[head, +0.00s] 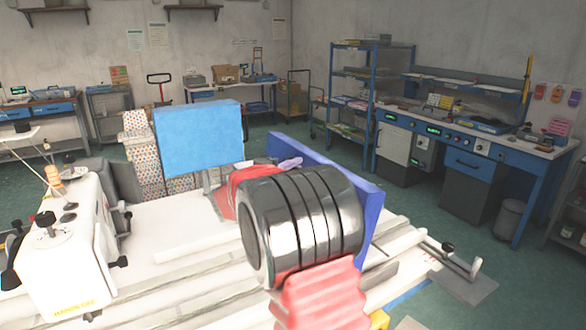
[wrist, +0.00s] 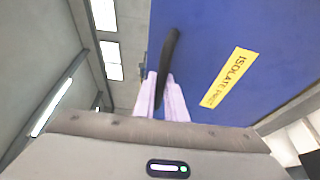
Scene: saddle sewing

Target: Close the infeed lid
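A deep-blue lid (wrist: 225,40) with a yellow "ISOLATE" label (wrist: 228,77) and a black bar handle (wrist: 171,52) fills the right of the wrist view. My gripper's two pale purple fingers (wrist: 162,98) stand on either side of the handle's near end, with almost no gap showing. In the head view a deep-blue panel (head: 368,190), apparently this lid, stands raised and tilted behind my arm, which hides much of it. My gripper (head: 290,163) shows there only as a bit of purple at the panel's left end.
A white sewing machine (head: 70,250) stands at the left of the white worktable (head: 180,245). A light-blue panel (head: 198,137) stands upright beyond it. A flat grey plate with a lever (head: 465,285) is at the right. A workbench (head: 480,140) and shelves stand farther back, with open floor between.

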